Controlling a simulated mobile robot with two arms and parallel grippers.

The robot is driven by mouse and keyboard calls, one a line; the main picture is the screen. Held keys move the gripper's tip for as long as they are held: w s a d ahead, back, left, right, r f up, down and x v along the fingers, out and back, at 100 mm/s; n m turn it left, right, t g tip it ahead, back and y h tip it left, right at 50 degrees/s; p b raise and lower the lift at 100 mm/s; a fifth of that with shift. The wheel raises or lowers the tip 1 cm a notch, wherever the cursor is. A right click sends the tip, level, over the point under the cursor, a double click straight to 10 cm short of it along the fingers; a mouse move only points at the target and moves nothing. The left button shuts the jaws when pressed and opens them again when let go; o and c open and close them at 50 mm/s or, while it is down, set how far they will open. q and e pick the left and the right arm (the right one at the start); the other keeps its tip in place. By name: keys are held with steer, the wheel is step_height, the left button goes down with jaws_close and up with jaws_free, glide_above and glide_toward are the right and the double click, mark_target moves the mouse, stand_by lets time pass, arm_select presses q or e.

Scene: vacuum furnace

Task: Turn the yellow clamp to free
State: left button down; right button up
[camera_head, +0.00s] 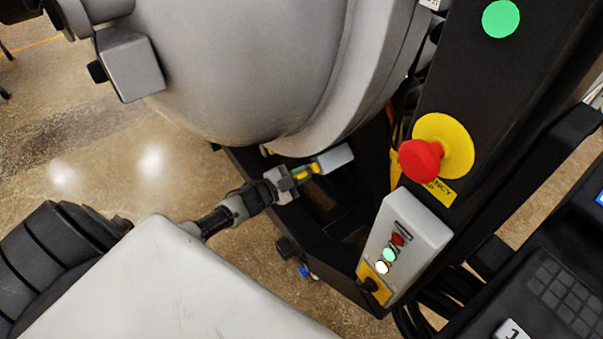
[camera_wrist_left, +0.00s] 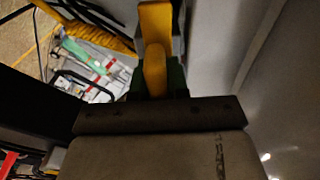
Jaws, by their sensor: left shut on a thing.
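The yellow clamp (camera_head: 306,171) sits low at the underside of the large grey furnace vessel, near its rim. In the left wrist view the yellow clamp (camera_wrist_left: 155,50) stands upright at the top middle, its lower end between dark green finger pads. My left gripper (camera_head: 296,176) reaches in from the left and is shut on the clamp; it also shows in the left wrist view (camera_wrist_left: 158,80). The fingers hide part of the clamp. My right gripper is not in view.
The grey furnace vessel (camera_head: 240,60) is directly above the gripper. A dark frame stands below and right. A red emergency button (camera_head: 420,161) on a yellow base and a small control box (camera_head: 410,240) with lit lamps are to the right. Open floor (camera_head: 130,160) lies left.

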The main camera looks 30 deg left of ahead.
arm_select(q)
steer(key=c, duration=1.1)
jaws_free()
steer(key=v, duration=1.1)
steer(key=shift+d, duration=0.1)
steer(key=s+d+f+n+g+y+p, duration=0.1)
steer(key=s+f+n+g+y+p, duration=0.2)
steer(key=s+f, duration=0.55)
steer(key=s+d+f+n+g+y+p, duration=0.1)
steer(key=s+f+n+g+y, duration=0.35)
steer(key=f, duration=0.75)
steer(key=s+d+f+g, duration=0.2)
steer(key=s+d+f, duration=0.1)
steer(key=s, duration=0.4)
steer(key=s+d+f+n+g+p, duration=0.1)
steer(key=s+d+f+g, duration=0.2)
steer(key=s, duration=0.5)
steer(key=s+d+f+n+g, duration=0.1)
steer(key=s+d+f+g, duration=0.2)
steer(key=s, duration=0.5)
steer(key=shift+d+f+n+h+p, duration=0.25)
steer(key=shift+d+f+p, duration=0.15)
steer(key=shift+d, duration=0.45)
